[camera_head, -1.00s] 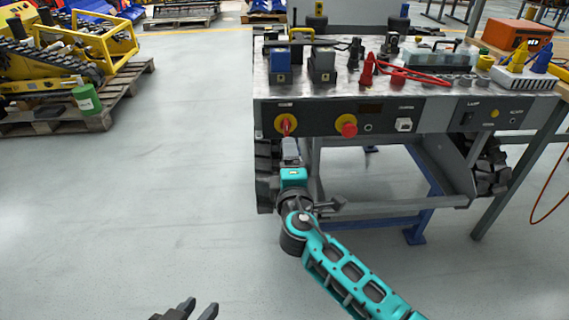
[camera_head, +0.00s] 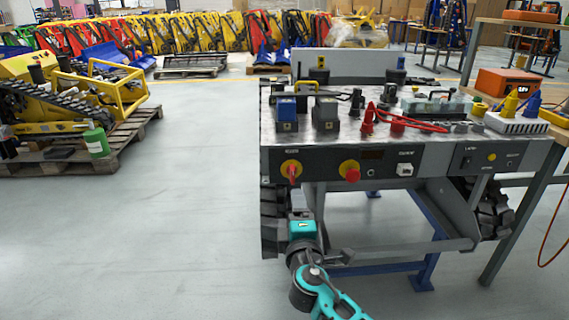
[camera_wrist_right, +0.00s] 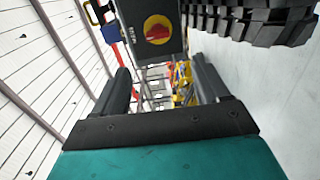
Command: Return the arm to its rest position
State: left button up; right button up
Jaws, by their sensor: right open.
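My right arm (camera_head: 326,297) is teal and comes in from the bottom of the head view. Its gripper (camera_head: 300,215) is in front of the carrier, below the red switch on a yellow disc (camera_head: 291,171). In the right wrist view the two dark fingers of the gripper (camera_wrist_right: 163,78) stand wide apart, with nothing between them. The red switch on its yellow disc also shows there (camera_wrist_right: 157,27), beyond the fingers and apart from them. My left gripper is not in view.
The tracked carrier (camera_head: 410,165) has a metal top with blue and grey blocks (camera_head: 287,112), red clamps and a case. A second red knob (camera_head: 350,172) is on its front. A pallet (camera_head: 120,150) with yellow machinery stands at left. The floor between is clear.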

jog(key=s+d+f+m+g+y, duration=0.1)
jog(key=s+d+f+m+g, duration=0.2)
jog(key=s+f+m, duration=0.55)
jog(key=s+d+f+m+g+y, duration=0.1)
jog(key=s+d+f+m+g, duration=0.3)
jog(key=s, duration=0.8)
jog(key=s+d+m, duration=0.1)
jog(key=s+m, duration=0.2)
jog(key=s, duration=0.4)
pick_arm(q)
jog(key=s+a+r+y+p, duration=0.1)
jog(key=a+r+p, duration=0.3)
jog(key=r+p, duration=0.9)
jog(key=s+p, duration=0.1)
jog(key=p, duration=0.5)
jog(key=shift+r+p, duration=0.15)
jog(key=shift+p, duration=0.2)
pick_arm(e)
jog(key=d+r, duration=0.2)
jog(key=r, duration=0.4)
jog(key=s+d+r, duration=0.1)
jog(key=d+r, duration=0.1)
jog(key=r, duration=0.5)
jog(key=shift+s+r, duration=0.2)
jog(key=shift+s, duration=0.05)
